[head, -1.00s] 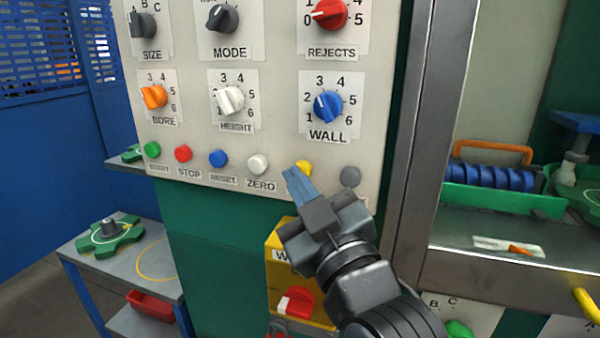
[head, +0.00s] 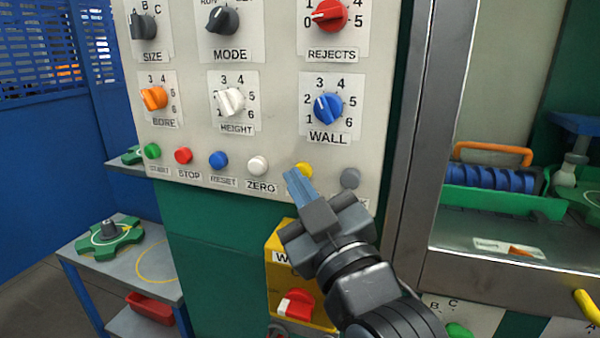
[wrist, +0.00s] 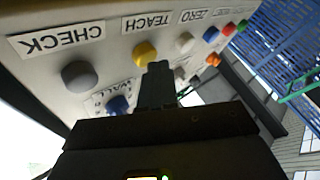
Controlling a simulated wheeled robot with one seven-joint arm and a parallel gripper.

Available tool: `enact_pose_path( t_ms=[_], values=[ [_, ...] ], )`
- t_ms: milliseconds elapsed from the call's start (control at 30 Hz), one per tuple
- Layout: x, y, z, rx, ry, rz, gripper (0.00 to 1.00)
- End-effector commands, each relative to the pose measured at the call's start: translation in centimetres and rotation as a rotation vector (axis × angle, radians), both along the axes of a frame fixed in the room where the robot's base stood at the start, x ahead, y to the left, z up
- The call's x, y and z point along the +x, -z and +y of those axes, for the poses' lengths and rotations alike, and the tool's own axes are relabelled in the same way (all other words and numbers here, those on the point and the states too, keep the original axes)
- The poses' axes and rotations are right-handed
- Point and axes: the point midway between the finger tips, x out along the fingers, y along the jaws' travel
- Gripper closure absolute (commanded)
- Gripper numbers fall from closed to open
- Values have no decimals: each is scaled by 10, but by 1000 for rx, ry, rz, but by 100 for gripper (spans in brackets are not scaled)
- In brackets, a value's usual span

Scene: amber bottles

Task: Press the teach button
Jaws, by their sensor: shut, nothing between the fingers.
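The yellow teach button (head: 304,169) is on the lower row of the beige panel, right of the white ZERO button. In the wrist view the same yellow button (wrist: 145,52) sits by the label TEACH (wrist: 146,22). My gripper (head: 291,176) is shut and empty, its blue-grey fingers pointing up at the panel just beside and below the yellow button. In the head view the fingers and hand cover the button's label. In the wrist view the fingertips (wrist: 158,68) overlap the button's edge; I cannot tell whether they touch it.
The white ZERO button (head: 258,165) is left of the yellow one, and a grey button (head: 350,177) is to its right. The blue WALL knob (head: 328,107) is above. A yellow box with a red knob (head: 295,305) is below, and a metal post (head: 425,150) stands at right.

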Motion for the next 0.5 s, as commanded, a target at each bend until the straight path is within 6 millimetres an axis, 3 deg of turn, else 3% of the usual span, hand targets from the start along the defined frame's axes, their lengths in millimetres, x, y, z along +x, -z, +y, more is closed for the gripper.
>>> enact_pose_path(
  t_ms=[500],
  values=[
    [-12, 0, 4, -1, 0, 0, 100]
  ],
)
